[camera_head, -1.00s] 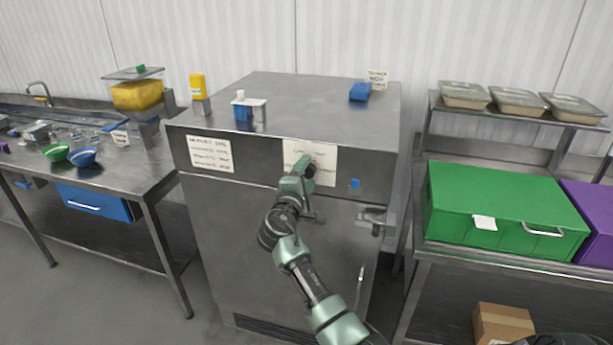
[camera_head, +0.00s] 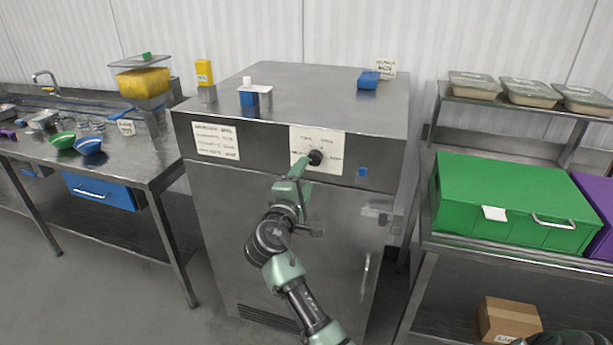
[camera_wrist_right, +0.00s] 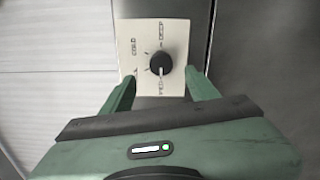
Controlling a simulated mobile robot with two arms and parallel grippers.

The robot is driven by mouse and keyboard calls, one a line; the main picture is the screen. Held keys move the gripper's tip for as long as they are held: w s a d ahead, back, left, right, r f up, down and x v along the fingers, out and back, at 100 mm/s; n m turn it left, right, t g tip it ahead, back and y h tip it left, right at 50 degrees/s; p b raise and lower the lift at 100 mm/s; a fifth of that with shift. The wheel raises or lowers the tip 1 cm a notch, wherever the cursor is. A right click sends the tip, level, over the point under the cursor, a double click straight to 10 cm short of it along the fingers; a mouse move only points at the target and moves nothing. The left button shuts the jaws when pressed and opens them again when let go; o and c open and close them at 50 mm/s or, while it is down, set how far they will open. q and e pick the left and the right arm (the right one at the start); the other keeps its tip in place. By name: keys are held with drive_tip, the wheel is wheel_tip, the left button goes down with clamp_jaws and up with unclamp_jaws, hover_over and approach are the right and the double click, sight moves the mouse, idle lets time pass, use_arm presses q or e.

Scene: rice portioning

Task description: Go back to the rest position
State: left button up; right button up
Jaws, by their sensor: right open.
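My right gripper (camera_head: 299,168) is in front of the steel cabinet (camera_head: 230,262), just below and beside a black dial (camera_head: 315,157) on a white label. In the right wrist view, my right gripper (camera_wrist_right: 158,84) is open. Its two green fingers are spread on either side below the dial (camera_wrist_right: 161,63), with nothing between them. The dial carries a pale pointer line, and the label around it has printed words such as "COLD". My left gripper is not in view.
A counter with a green bowl (camera_head: 62,140) and a blue bowl (camera_head: 88,146) stands on the left. A rack with a green box (camera_head: 510,200) stands on the right, close to the cabinet. A cardboard box (camera_head: 508,318) sits low. Floor is free left of the cabinet.

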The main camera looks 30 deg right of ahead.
idle(0.4)
drive_tip(key=a+f+n+y, duration=0.1)
drive_tip(key=a+f+y, duration=0.15)
drive_tip(key=f, duration=0.85)
drive_tip(key=a+f+n+y, duration=0.1)
drive_tip(key=a+f+y, duration=0.15)
drive_tip(key=f, duration=0.75)
drive_tip(key=s+a+f+g+y, duration=0.15)
drive_tip(key=s+f, duration=0.25)
drive_tip(key=f, duration=0.4)
drive_tip(key=s+a+f+m+g+y, duration=0.1)
drive_tip(key=s+a+f+y, duration=0.15)
drive_tip(key=f, duration=0.45)
drive_tip(key=s+a+f+g+y, duration=0.1)
drive_tip(key=s+f, duration=0.3)
drive_tip(key=f, duration=0.4)
drive_tip(key=s+a+f+m+g+y+b, duration=0.1)
drive_tip(key=s+a+f+m+g+y, duration=0.2)
drive_tip(key=s+f, duration=1.55)
drive_tip(key=s+f+m+g, duration=0.2)
drive_tip(key=s+f, duration=0.1)
drive_tip(key=s, duration=1)
drive_tip(key=s+f+m+g, duration=0.2)
drive_tip(key=s+f+m, duration=0.1)
drive_tip(key=s, duration=1)
drive_tip(key=shift+s+a+m+y+b, duration=0.2)
drive_tip(key=shift+s+m+y+b, duration=0.1)
drive_tip(key=shift+s+y+b, duration=0.1)
